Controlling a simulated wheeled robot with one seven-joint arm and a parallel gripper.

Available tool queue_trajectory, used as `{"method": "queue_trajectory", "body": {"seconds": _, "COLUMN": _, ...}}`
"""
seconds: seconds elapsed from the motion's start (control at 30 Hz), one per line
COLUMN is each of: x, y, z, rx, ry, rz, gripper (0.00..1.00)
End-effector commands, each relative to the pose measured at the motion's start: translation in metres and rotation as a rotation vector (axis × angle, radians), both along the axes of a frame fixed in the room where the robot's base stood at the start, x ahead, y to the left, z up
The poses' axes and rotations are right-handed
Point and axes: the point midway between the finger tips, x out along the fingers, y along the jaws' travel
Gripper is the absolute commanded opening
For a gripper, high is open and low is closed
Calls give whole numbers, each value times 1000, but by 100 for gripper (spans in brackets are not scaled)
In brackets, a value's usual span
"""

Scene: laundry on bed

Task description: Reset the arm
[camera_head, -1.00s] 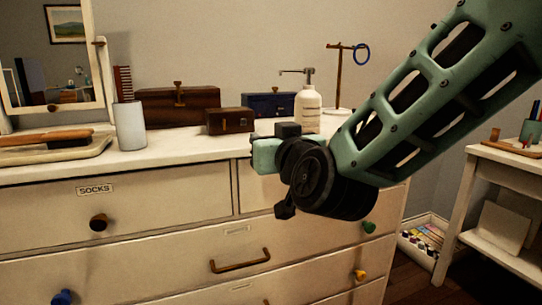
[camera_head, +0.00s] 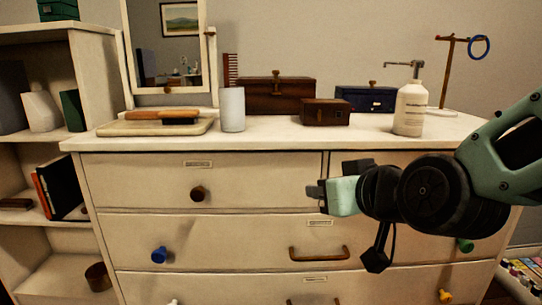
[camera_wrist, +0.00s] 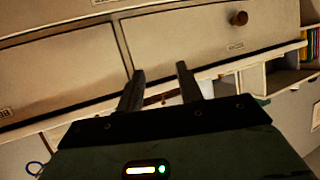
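My gripper (camera_head: 316,193) is in front of the white dresser (camera_head: 255,225), at the height of its top drawers and pointing left in the head view. In the wrist view my gripper (camera_wrist: 158,78) shows two dark fingers standing apart with nothing between them. The dresser drawers (camera_wrist: 185,40) fill much of the wrist view, which is tilted and appears upside down. My gripper does not appear to touch the dresser.
On the dresser top stand a white cup (camera_head: 232,109), a tray with a brush (camera_head: 160,127), brown boxes (camera_head: 325,112), a blue box (camera_head: 365,98), a pump bottle (camera_head: 410,108) and a ring stand (camera_head: 446,75). Knobs stick out from the drawers. A shelf unit (camera_head: 40,165) stands at left.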

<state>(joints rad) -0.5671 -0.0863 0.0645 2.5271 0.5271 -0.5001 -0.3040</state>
Motion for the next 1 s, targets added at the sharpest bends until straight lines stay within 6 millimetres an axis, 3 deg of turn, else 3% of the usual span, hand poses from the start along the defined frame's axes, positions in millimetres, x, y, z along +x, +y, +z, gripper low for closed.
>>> {"method": "queue_trajectory", "body": {"seconds": 0.1, "x": -43, "y": 21, "z": -43, "rx": -68, "ry": 234, "rz": 142, "gripper": 36}}
{"method": "queue_trajectory", "body": {"seconds": 0.23, "x": -95, "y": 24, "z": -82, "rx": -180, "ry": 480, "rz": 255, "gripper": 36}}
{"method": "queue_trajectory", "body": {"seconds": 0.4, "x": -152, "y": 6, "z": -111, "rx": -337, "ry": 729, "rz": 325, "gripper": 36}}
{"method": "queue_trajectory", "body": {"seconds": 0.6, "x": -201, "y": -28, "z": -125, "rx": -522, "ry": 951, "rz": 342, "gripper": 36}}
{"method": "queue_trajectory", "body": {"seconds": 0.67, "x": -211, "y": -36, "z": -118, "rx": -565, "ry": 994, "rz": 341, "gripper": 36}}
{"method": "queue_trajectory", "body": {"seconds": 1.0, "x": -209, "y": -34, "z": -37, "rx": -554, "ry": 985, "rz": 342, "gripper": 36}}
